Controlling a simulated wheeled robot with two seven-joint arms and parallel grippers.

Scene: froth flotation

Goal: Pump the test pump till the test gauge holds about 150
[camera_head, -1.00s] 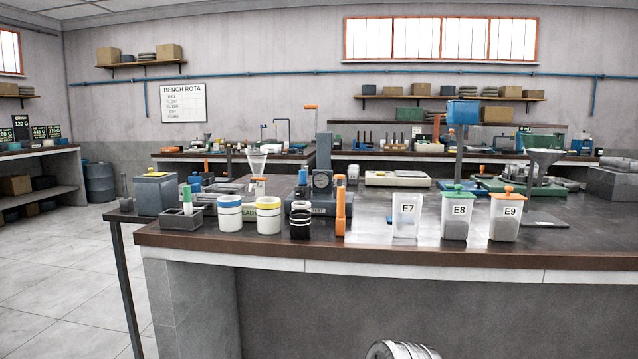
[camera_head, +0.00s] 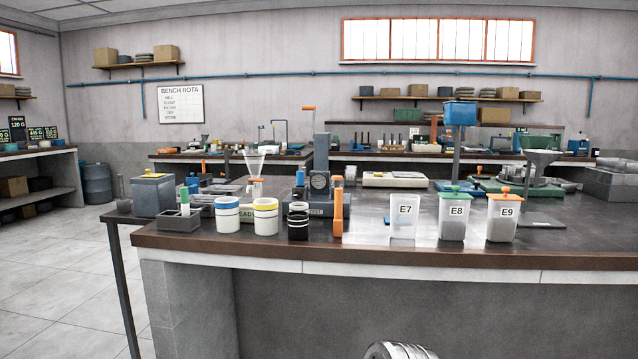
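Neither of my grippers is in view, and nothing touches the lever or gauge.
Left of the gauge stand a black banded cup (camera_head: 298,222), a yellow-banded cup (camera_head: 265,216) and a blue-banded cup (camera_head: 227,215). Right of the lever are tubs E7 (camera_head: 403,218), E8 (camera_head: 454,218) and E9 (camera_head: 503,220).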

